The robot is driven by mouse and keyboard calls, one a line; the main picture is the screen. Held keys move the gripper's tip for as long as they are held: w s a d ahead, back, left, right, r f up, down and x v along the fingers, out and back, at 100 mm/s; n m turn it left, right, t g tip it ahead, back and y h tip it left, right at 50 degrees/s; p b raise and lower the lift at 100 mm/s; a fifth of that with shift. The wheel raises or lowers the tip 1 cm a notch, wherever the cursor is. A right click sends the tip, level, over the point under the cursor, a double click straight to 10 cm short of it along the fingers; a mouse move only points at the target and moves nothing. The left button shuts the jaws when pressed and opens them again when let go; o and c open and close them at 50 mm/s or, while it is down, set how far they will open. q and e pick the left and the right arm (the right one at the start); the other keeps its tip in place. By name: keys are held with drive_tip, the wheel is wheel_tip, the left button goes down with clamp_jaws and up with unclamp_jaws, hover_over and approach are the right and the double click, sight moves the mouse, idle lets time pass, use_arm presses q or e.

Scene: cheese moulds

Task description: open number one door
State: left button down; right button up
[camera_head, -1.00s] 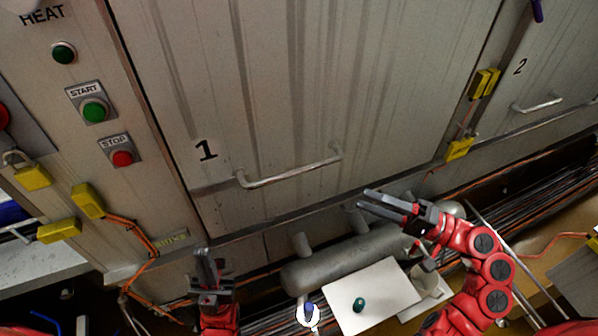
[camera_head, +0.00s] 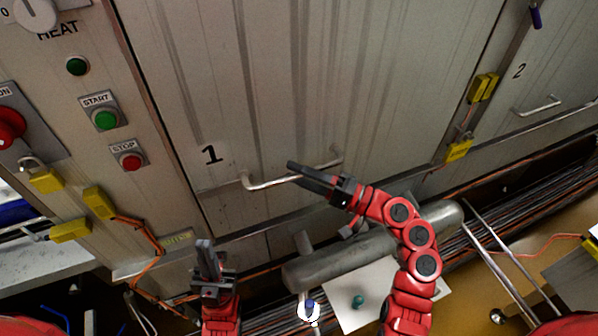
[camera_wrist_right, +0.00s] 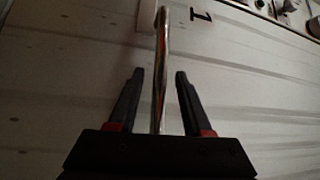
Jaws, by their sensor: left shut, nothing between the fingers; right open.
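The number one door (camera_head: 290,90) is a large pale metal panel marked with a black "1" (camera_head: 212,155), and it is closed. Its silver bar handle (camera_head: 265,184) runs across the lower part. My right gripper (camera_head: 293,172) is open at the handle, overlapping its middle in the head view. In the right wrist view the handle (camera_wrist_right: 161,60) runs between the two open fingers (camera_wrist_right: 158,90), not touching either visibly. The "1" (camera_wrist_right: 201,16) shows beyond. My left gripper (camera_head: 205,245) is shut and empty, below the door's lower left corner.
A control panel with START button (camera_head: 106,120) and STOP button (camera_head: 131,162) stands left of the door. A grey cylinder (camera_head: 330,263) lies below the door. Door two's handle (camera_head: 537,106) is at right.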

clamp_jaws()
idle(1.4)
